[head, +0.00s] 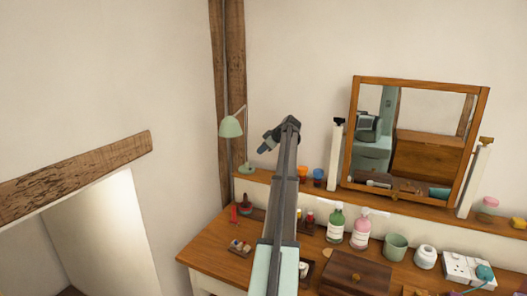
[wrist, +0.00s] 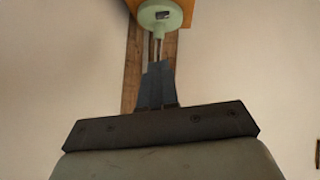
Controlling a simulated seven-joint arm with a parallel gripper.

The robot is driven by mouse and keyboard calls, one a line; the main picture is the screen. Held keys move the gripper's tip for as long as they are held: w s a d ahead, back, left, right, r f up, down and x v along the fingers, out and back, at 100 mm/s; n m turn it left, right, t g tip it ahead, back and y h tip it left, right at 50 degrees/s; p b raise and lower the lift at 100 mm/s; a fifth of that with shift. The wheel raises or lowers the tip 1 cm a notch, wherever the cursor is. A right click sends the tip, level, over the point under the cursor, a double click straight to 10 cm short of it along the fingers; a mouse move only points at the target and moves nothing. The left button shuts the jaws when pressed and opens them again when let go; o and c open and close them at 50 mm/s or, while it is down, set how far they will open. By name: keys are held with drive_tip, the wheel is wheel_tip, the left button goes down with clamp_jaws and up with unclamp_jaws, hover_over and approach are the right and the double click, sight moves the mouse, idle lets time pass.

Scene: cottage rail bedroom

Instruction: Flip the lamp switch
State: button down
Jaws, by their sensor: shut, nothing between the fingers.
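The lamp is pale green, with a cone shade (head: 231,127) on a thin stem and a round base (head: 246,168) at the left end of the wooden ledge. In the wrist view the round base (wrist: 160,8) is at the top edge, partly cut off. A small dark switch (wrist: 163,15) shows on it; its position is too small to read. My gripper (head: 264,149) is to the right of the lamp shade in the head view, apart from it. In the wrist view its fingers (wrist: 159,66) are together and empty, pointing toward the base, with a gap to the switch.
The ledge (head: 335,192) also holds orange and blue cups (head: 310,175) and a framed mirror (head: 414,137) on white posts. Below, the wooden desk (head: 213,251) carries bottles, a wooden box (head: 357,276), a green mug (head: 396,247) and a socket strip (head: 466,268). A timber post (head: 236,60) stands behind the lamp.

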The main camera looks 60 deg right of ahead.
hover_over(250, 169)
drive_tip(key=s, duration=0.3)
drive_tip(key=f, duration=0.4)
drive_tip(key=shift+w+f, duration=0.2)
drive_tip(key=shift+f, duration=0.05)
drive_tip(key=f, duration=0.3)
drive_tip(key=shift+w+d, duration=0.2)
drive_tip(key=shift+d, duration=0.1)
drive_tip(key=shift+d+f, duration=0.1)
drive_tip(key=shift+f, duration=0.55)
